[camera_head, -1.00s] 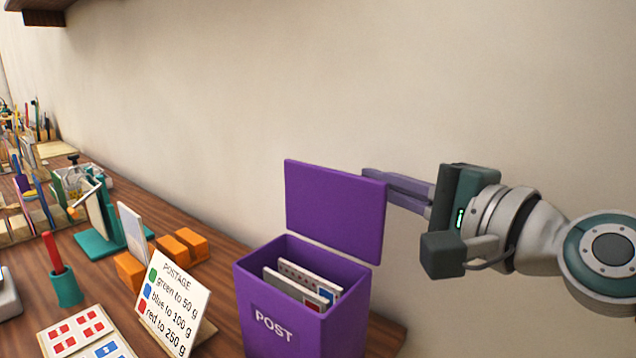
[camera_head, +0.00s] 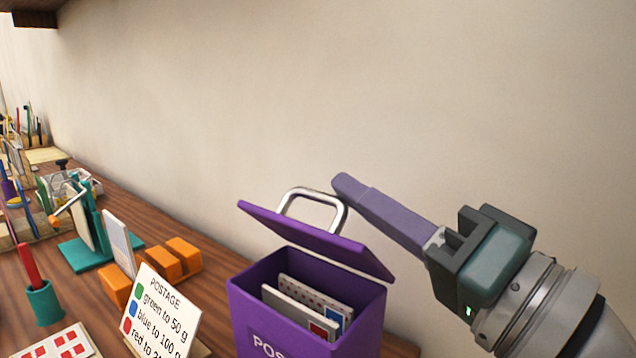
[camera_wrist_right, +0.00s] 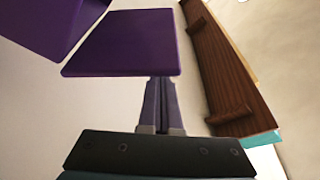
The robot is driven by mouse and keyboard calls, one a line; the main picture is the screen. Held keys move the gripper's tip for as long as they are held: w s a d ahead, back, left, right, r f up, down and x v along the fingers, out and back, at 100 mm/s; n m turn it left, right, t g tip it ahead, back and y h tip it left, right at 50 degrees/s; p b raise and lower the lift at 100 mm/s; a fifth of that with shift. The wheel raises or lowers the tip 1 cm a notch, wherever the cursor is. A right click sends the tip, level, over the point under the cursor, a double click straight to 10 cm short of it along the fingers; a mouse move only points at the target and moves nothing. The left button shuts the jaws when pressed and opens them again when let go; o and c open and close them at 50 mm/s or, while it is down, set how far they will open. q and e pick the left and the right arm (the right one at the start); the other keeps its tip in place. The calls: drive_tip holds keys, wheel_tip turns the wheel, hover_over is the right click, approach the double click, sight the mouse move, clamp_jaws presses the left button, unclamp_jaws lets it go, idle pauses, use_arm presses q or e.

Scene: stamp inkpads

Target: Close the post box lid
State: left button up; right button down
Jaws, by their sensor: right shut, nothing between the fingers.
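The purple post box (camera_head: 360,318) stands at the right end of the wooden table, with envelopes (camera_head: 310,298) inside. Its purple lid (camera_head: 310,236) is partly open, tilted over the box mouth and hinged at the back. A silver loop handle (camera_head: 313,196) stands on the lid's upper side. My right gripper (camera_head: 345,186) is shut and empty, with its purple fingers above and behind the lid, close to the handle. I cannot tell whether they touch. In the right wrist view the fingers (camera_wrist_right: 160,88) reach toward a purple panel (camera_wrist_right: 126,42). My left gripper is out of view.
A postage sign (camera_head: 160,310) stands left of the box. Orange blocks (camera_head: 170,262), a teal stand (camera_head: 85,254), a teal cup (camera_head: 44,302) and a stamp sheet (camera_head: 55,345) lie further left. The wall is close behind the box.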

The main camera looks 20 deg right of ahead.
sight(345, 250)
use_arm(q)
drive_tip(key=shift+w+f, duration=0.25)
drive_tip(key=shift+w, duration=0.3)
use_arm(e)
drive_tip(key=shift+s+a+f+n+y, duration=0.2)
drive_tip(key=shift+a+n, duration=0.1)
drive_tip(key=shift+n, duration=0.3)
drive_tip(key=shift+s+a+f+n+y, duration=0.15)
drive_tip(key=shift+s+a+n+y, duration=0.1)
drive_tip(key=shift+n, duration=0.35)
use_arm(q)
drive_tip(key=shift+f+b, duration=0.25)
drive_tip(key=shift+b, duration=0.2)
use_arm(e)
drive_tip(key=shift+s+a+f+n+y, duration=0.2)
drive_tip(key=shift+a+n, duration=0.05)
drive_tip(key=shift+n, duration=0.3)
drive_tip(key=shift+s+a+f+n+y, duration=0.15)
drive_tip(key=shift+a+n, duration=0.1)
drive_tip(key=shift+n, duration=0.3)
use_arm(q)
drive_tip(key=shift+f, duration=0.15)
use_arm(e)
drive_tip(key=shift+s+a+f+n+y, duration=0.2)
drive_tip(key=shift+n, duration=0.35)
drive_tip(key=shift+s+a+f+n+y, duration=0.2)
drive_tip(key=shift+n, duration=0.35)
drive_tip(key=shift+s+a+f, duration=0.45)
drive_tip(key=shift+a+f, duration=0.2)
drive_tip(key=shift+f, duration=0.15)
